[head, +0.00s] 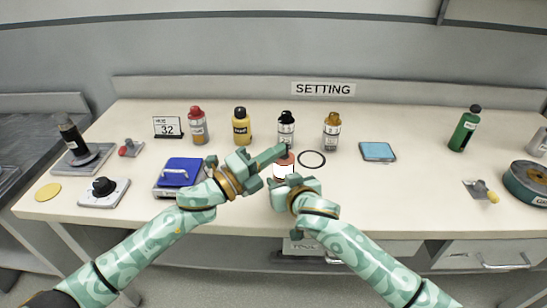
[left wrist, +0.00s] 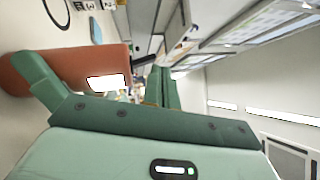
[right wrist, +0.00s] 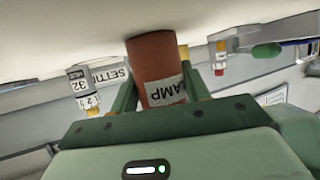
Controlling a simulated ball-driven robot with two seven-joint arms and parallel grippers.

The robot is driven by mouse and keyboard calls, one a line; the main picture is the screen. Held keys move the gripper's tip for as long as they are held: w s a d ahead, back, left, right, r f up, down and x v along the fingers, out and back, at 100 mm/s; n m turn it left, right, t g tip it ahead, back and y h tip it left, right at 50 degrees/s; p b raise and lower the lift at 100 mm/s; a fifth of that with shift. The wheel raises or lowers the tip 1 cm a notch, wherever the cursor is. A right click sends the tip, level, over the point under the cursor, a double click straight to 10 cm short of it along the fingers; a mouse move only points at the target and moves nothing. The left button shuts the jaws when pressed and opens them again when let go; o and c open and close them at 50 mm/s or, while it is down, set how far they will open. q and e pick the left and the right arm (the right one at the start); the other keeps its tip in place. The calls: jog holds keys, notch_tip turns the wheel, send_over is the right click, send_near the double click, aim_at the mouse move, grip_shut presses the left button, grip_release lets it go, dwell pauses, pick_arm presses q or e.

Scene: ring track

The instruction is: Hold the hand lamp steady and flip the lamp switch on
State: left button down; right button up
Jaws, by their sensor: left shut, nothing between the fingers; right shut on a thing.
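The hand lamp (head: 284,163) is a red-brown cylinder with a white label, near the front middle of the bench. My right gripper (head: 287,178) is shut on it; in the right wrist view the lamp (right wrist: 157,70) sits between the two fingers, its label partly reading "AMP". My left gripper (head: 276,154) is shut and empty, its fingertips reaching over the top of the lamp. In the left wrist view the closed fingertips (left wrist: 163,88) are beside the lamp (left wrist: 80,68), with a thin dark piece near them. I cannot make out the switch or whether it is on.
Behind stand several bottles, including a grey one (head: 286,128) close behind my left fingertips and a yellow one (head: 241,127). A black ring (head: 311,159) lies right of the lamp. A blue-topped box (head: 181,172) is left, under my left forearm.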

pick_arm(q)
jog(key=s+a+r, duration=0.2)
jog(key=s+a, duration=0.3)
jog(key=a, duration=0.2)
jog(key=shift+s+a+r, duration=0.35)
jog(key=shift+s+r, duration=0.05)
pick_arm(e)
jog(key=o, duration=1.2)
